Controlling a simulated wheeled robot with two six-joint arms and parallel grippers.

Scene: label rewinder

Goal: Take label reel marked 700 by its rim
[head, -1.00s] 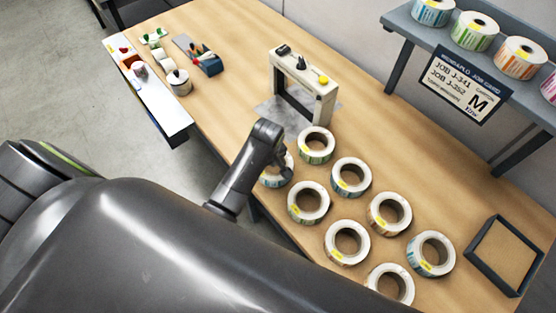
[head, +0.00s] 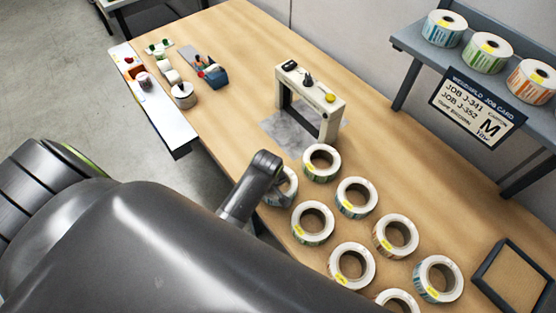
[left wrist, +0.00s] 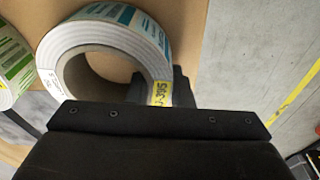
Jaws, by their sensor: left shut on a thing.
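A white label reel with blue print (head: 291,187) is at my left gripper (head: 277,180), at the left end of the group of reels. The arm partly hides it. In the left wrist view the reel (left wrist: 100,32) fills the upper left, with its open core facing me. My left gripper (left wrist: 166,92) is shut on its rim, one dark finger inside the core and one outside. A yellow tag beside the fingers appears to read J-395. I see no 700 on it. My right gripper is not in view.
Several other reels stand close by, including a green-printed one (head: 321,163) and a blue-printed one (head: 357,198). A rewinder frame (head: 335,112) stands behind them. An empty dark tray (head: 488,262) is at right. A shelf (head: 408,42) holds more reels.

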